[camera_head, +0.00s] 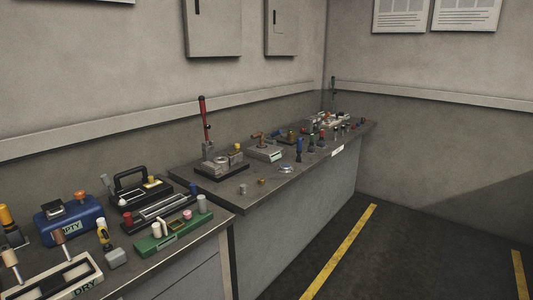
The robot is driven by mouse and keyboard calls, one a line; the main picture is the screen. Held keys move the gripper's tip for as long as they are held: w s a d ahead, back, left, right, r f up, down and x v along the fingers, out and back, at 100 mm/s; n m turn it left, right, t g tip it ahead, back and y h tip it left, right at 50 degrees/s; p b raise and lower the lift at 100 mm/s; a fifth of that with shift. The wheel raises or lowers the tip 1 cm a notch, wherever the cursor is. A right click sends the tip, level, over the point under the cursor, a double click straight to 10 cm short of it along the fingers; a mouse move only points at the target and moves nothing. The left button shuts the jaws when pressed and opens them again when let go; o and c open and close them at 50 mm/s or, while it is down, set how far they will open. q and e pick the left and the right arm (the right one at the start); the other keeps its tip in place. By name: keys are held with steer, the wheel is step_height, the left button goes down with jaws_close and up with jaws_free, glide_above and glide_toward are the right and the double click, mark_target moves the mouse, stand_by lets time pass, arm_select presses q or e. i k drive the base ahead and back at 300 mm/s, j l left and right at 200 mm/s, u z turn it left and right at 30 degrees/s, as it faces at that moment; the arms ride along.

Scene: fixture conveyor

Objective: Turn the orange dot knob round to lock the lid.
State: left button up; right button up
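A blue case (88,222) with a label reading partly "PTY" sits at the left of the near bench. An orange knob (81,195) stands on its top right, next to a dark square part (52,211). A grey box (265,153) on the far bench carries an orange-brown handle (258,136). I cannot make out a dot on either, nor tell which one is the task's knob or whether a lid is locked. Neither of my grippers is in view.
The far bench (222,200) holds a red-lever fixture (204,118) and several small parts. The floor at right is clear, with yellow lines (340,250).

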mark_target(81, 194)
steer(key=u, duration=1.35)
